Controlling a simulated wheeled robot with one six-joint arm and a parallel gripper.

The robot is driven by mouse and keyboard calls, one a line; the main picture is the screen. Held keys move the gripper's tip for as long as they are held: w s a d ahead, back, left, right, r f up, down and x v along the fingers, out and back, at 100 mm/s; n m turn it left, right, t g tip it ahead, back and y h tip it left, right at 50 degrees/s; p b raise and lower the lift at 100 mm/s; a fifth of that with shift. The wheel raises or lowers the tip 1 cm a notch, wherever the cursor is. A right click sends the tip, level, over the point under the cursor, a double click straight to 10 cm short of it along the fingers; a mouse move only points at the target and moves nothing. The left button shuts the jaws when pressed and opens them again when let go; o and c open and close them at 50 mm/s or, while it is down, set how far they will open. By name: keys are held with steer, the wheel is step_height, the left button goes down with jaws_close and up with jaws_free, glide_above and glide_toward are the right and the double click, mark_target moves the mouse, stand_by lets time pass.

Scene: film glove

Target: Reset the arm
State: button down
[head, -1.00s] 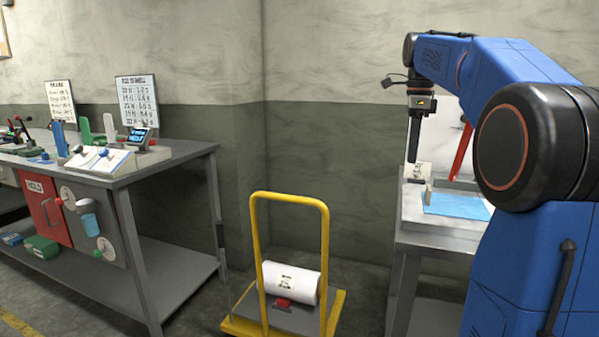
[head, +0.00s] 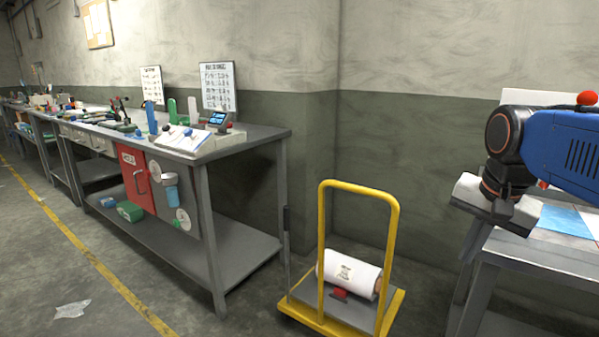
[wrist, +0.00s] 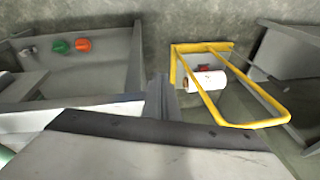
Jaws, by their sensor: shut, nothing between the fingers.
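My arm (head: 575,150) is blue with black joints and reaches in from the right edge of the head view. In the wrist view my gripper (wrist: 160,82) shows as two grey fingers side by side, closed together and holding nothing. They point over the floor, left of the yellow trolley, and touch nothing that I can see. The fingertips are hard to make out in the head view.
A yellow trolley (head: 396,225) carries a white roll (head: 350,273). The grey workbench (head: 262,132) at left holds tools and cards. The right-hand table (head: 520,250) has a blue sheet (head: 562,219). Open floor (head: 120,250) lies at front left.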

steer(key=s+a+f+n+t, duration=0.1)
steer(key=s+a+f+n, duration=0.3)
steer(key=s+f+n, duration=0.4)
step_height(320, 180, down, 6)
steer(key=s, duration=0.2)
steer(key=shift+s+a+n+t, duration=0.15)
steer(key=shift+s+n+t, duration=0.15)
steer(key=shift+n+t, duration=0.1)
steer(key=shift+r, duration=0.1)
